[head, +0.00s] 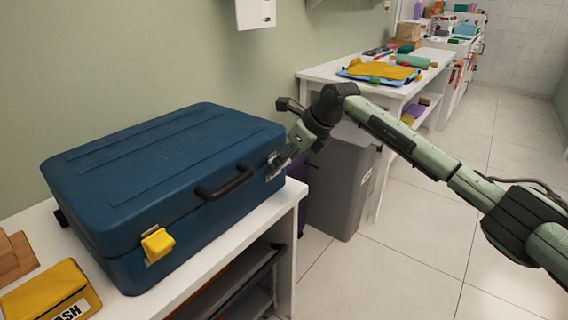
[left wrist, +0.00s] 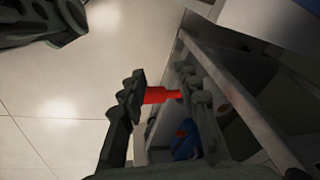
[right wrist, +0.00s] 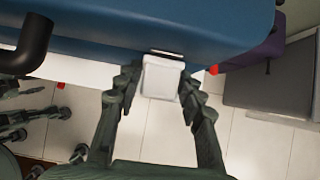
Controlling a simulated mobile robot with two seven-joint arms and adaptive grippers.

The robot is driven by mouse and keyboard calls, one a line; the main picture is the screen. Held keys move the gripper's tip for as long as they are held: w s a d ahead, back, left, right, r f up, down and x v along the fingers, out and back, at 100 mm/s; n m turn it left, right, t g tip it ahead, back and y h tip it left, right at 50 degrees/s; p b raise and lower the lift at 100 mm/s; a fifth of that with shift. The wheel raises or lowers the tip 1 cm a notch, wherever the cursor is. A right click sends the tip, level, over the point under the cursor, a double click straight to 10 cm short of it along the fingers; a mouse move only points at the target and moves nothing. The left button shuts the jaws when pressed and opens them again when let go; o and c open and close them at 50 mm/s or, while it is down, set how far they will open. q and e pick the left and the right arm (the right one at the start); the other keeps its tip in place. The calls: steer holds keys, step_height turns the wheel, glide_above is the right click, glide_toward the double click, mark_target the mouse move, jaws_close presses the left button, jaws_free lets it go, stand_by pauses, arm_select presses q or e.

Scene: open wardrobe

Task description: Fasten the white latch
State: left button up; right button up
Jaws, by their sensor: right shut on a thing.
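The blue case (head: 165,165) lies closed on the white table, its black handle (head: 226,182) facing front. The white latch (right wrist: 161,77) is on the case's front near its right end. In the right wrist view it sits between the fingertips of my right gripper (right wrist: 160,88), and the gripper is shut on it. In the head view my right gripper (head: 281,160) is at the case's front right corner and mostly hides the latch.
A yellow latch (head: 157,245) is on the case's front left. A grey bin (head: 340,180) stands right of the table (head: 245,238). Open tiled floor lies at right.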

steer(key=shift+a, duration=0.1)
stand_by(0.3)
steer(key=o, duration=1)
steer(key=shift+d+r, duration=0.2)
steer(key=shift+r, duration=0.05)
steer(key=v, duration=1.1)
steer(key=shift+r, duration=0.2)
